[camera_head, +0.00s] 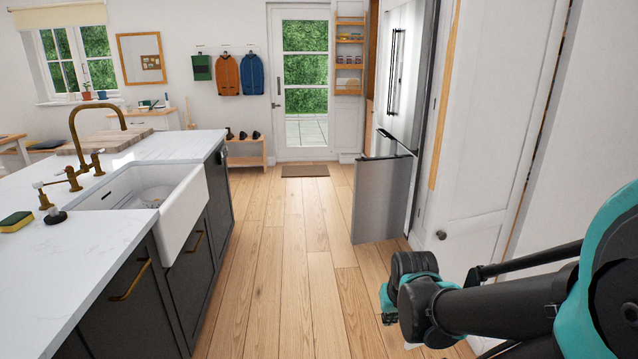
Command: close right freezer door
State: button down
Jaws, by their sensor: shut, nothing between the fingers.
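The stainless steel fridge-freezer (402,85) stands against the right wall, seen at a steep angle, with long bar handles on its upper part. A low steel freezer door (380,202) stands open below, jutting left from the fridge into the aisle. Its broad face is toward me. The freezer inside is hidden behind this door. My gripper (388,306) is at the end of my arm at lower right, low over the floor, nearer to me than the door and apart from it. It looks shut and empty; its fingertips are small and partly hidden by my wrist.
A kitchen island (145,232) with a white sink and dark cabinets fills the left. The wooden floor (283,262) between island and fridge is clear. A white panelled door (478,190) is close on the right, beside my arm. A mat (305,170) lies by the glazed door.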

aim_at(381, 185)
jog(key=i+j+z, duration=0.15)
jog(key=i, duration=0.45)
jog(key=i+j+z, duration=0.2)
jog(key=i+j, duration=0.15)
jog(key=i, duration=0.25)
jog(key=i+j+z, duration=0.15)
jog(key=i+j, duration=0.25)
jog(key=i, duration=0.15)
jog(key=i+j+z, duration=0.2)
jog(key=j, duration=0.25)
jog(key=i+j+z, duration=0.15)
jog(key=i+j, duration=0.2)
jog(key=i+l+u, duration=0.2)
jog(key=i, duration=0.2)
jog(key=i+u, duration=0.15)
jog(key=i, duration=0.25)
